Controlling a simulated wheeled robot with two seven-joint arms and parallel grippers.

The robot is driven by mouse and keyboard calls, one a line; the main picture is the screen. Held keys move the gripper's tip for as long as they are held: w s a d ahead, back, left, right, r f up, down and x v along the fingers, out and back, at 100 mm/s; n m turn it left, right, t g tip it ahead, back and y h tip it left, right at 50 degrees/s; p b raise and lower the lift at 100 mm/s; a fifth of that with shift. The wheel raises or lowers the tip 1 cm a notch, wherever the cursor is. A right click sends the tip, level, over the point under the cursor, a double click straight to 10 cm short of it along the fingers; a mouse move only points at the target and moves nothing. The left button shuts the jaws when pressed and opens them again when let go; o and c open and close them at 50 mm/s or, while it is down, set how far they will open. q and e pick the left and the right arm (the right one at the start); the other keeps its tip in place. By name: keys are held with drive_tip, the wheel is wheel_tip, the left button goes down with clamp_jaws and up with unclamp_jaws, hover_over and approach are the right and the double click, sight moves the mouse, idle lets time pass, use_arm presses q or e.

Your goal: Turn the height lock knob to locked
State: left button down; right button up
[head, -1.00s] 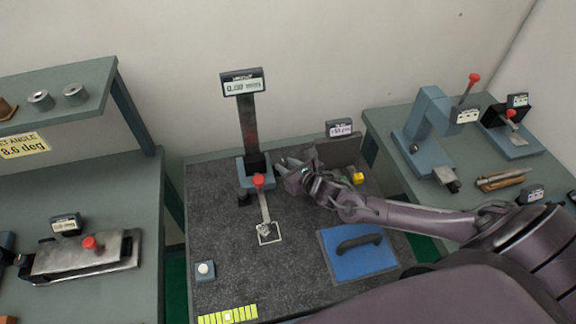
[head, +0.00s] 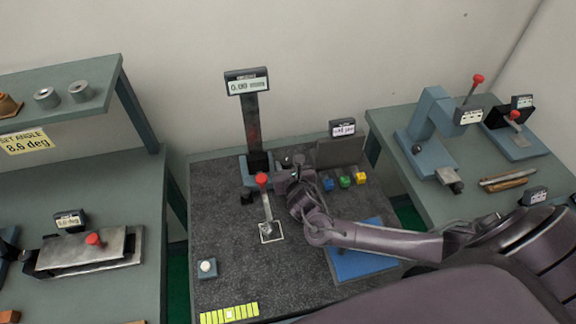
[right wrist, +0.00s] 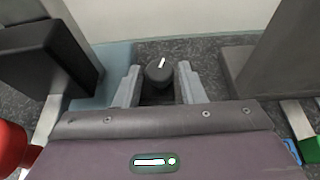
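The height gauge (head: 256,125) stands at the back of the dark granite plate, with a display on top and a red-balled lever (head: 263,180) in front. A black knob with a white pointer line (right wrist: 159,72) shows in the right wrist view, right of the gauge's blue base (right wrist: 105,80). In the head view a small dark knob (head: 286,161) shows just beyond my gripper. My right gripper (head: 288,173) is open. In the right wrist view its two grey fingers (right wrist: 158,84) stand left and right of the knob, with gaps visible. My left gripper is not in view.
A grey block (head: 340,152) with a small display stands to the right, with blue, green and yellow cubes (head: 345,181) before it. A blue plate (head: 360,262) lies partly under my arm.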

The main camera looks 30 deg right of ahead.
drive_tip(key=b+v, duration=0.1)
drive_tip(key=v, duration=0.6)
drive_tip(key=shift+s+r, duration=0.15)
drive_tip(key=shift+s, duration=0.2)
drive_tip(key=shift+w, duration=0.1)
